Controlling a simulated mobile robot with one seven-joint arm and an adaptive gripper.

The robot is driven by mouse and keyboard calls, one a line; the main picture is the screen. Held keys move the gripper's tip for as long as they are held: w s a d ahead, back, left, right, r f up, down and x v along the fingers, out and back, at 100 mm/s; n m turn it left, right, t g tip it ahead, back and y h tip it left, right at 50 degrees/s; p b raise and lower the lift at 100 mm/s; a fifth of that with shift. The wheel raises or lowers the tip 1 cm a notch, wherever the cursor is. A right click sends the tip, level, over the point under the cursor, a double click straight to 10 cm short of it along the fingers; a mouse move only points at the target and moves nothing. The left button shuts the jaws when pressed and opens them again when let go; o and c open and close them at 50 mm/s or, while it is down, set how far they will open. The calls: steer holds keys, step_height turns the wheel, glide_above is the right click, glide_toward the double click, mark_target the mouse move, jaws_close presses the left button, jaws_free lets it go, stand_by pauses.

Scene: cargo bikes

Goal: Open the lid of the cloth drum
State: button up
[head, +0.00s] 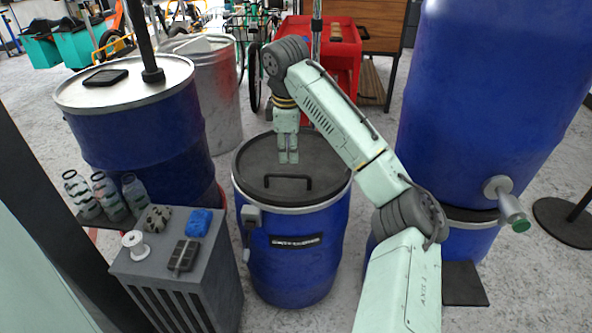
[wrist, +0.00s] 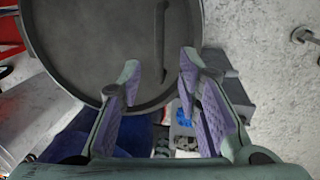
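The cloth drum (head: 295,262) is a blue drum with a label on its front and a latch on its left side. Its dark round lid (head: 325,165) is shut, inside a pale rim. A black bar handle (head: 287,182) stands on the lid. My gripper (head: 288,158) points down above the lid, just behind the handle in the head view. In the wrist view my gripper (wrist: 158,72) is open and empty, with its fingertips apart. There the handle (wrist: 160,35) runs up the lid (wrist: 90,35), its lower end between the fingertips. The exact height gap cannot be told.
A large blue drum with a tap (head: 500,190) stands at right.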

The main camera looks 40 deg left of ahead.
mark_target(290, 176)
steer(key=f, duration=0.2)
steer(key=w+f, duration=0.1)
steer(key=f, duration=0.2)
steer(key=a+f, duration=0.1)
steer(key=f, duration=0.2)
steer(key=shift+w+f, duration=0.2)
steer(key=shift+f, duration=0.05)
steer(key=shift+c, duration=0.3)
jaws_close()
